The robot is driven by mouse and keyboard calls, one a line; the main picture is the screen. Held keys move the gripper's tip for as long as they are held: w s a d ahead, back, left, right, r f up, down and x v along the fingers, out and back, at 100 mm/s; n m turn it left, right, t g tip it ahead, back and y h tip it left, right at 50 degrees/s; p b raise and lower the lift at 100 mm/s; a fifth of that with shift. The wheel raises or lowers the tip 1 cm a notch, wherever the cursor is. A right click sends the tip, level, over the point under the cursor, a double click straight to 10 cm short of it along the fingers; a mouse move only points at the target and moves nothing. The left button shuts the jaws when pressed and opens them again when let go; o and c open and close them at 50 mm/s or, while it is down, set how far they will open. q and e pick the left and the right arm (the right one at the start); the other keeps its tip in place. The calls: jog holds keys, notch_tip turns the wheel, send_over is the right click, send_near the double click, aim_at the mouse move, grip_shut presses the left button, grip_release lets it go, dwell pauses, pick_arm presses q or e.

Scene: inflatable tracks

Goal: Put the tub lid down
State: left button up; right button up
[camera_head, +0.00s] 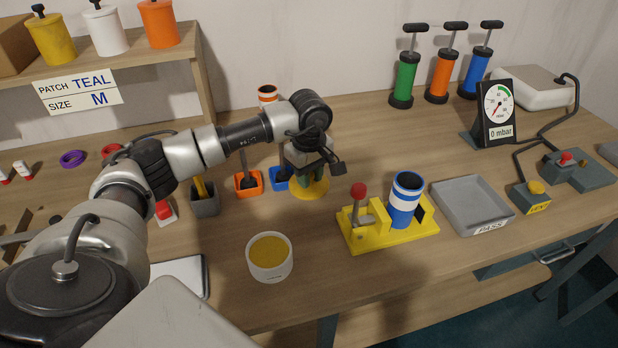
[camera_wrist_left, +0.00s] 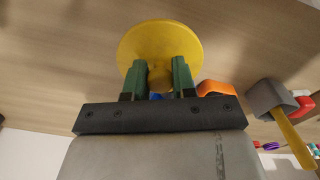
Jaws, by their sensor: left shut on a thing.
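My left gripper (camera_head: 306,175) reaches over the middle of the bench, pointing down. Its green fingers are shut on the knob of the round yellow tub lid (camera_head: 309,191). In the left wrist view the lid (camera_wrist_left: 160,42) shows as a disc beyond the fingertips (camera_wrist_left: 160,75), with its knob between them. Whether the lid touches the bench or hangs just above it, I cannot tell. The white tub (camera_head: 270,268) stands open nearer the front edge, left of the lid, with yellow-brown contents showing. My right gripper is not in view.
Behind and left of the lid are a blue bin (camera_head: 279,178), an orange bin (camera_head: 249,184) and a grey holder (camera_head: 204,202). To the right stand a yellow fixture (camera_head: 375,237) with a striped blue cylinder (camera_head: 404,205) and a grey tray (camera_head: 472,205). Bench between tub and fixture is clear.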

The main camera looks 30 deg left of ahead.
pick_arm(q)
jog(key=shift+f, duration=0.75)
jog(key=shift+f+b, duration=0.6)
jog(key=o, duration=0.9)
jog(key=shift+r+p, duration=0.55)
notch_tip(320, 180, up, 12)
jog(key=b, duration=0.1)
